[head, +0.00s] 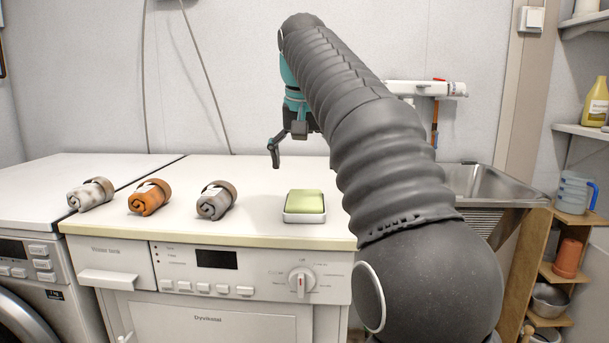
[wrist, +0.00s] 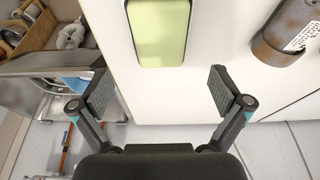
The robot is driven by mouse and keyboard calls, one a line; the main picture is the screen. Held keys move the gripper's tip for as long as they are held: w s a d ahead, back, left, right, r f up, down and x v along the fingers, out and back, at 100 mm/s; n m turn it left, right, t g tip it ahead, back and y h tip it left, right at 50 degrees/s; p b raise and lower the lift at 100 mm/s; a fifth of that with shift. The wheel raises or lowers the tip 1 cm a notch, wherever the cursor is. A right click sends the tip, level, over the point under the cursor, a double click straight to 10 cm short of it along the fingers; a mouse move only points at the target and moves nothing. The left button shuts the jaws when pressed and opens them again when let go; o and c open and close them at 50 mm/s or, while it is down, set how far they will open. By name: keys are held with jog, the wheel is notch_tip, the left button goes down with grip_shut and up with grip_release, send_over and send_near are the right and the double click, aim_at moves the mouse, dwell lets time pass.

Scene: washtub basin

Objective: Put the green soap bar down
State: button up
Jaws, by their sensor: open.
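The green soap bar (head: 305,202) lies in a white dish (head: 304,217) on the white top of the washing machine, near its front edge. In the wrist view the soap bar (wrist: 160,33) shows at the top middle, beyond the fingertips and cut off by the frame edge. My gripper (head: 290,148) is above the machine top, behind and a little left of the soap, apart from it. In the wrist view my gripper (wrist: 163,90) has its two fingers spread wide, with nothing between them.
Rolled towels lie left of the soap: grey (head: 216,201), orange (head: 150,198) and white-grey (head: 91,195). A metal sink (head: 490,183) is at right. Shelves (head: 565,260) with a blue jug (head: 573,192) stand beyond it. The machine top (head: 255,172) behind the soap is clear.

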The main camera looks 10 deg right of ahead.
jog(key=p+v, duration=0.1)
jog(key=v, duration=0.4)
jog(key=shift+p, duration=0.3)
jog(key=s+f+n+t, duration=0.1)
jog(key=s+f, duration=1.2)
jog(key=f, duration=0.2)
jog(key=s+f+n+t, duration=0.1)
jog(key=s+f+n, duration=0.1)
jog(key=s+f, duration=1.1)
notch_tip(320, 180, down, 4)
jog(key=shift+s+d+r+y, duration=0.2)
jog(key=shift+s+d+y, duration=0.15)
jog(key=shift+d+y, duration=0.1)
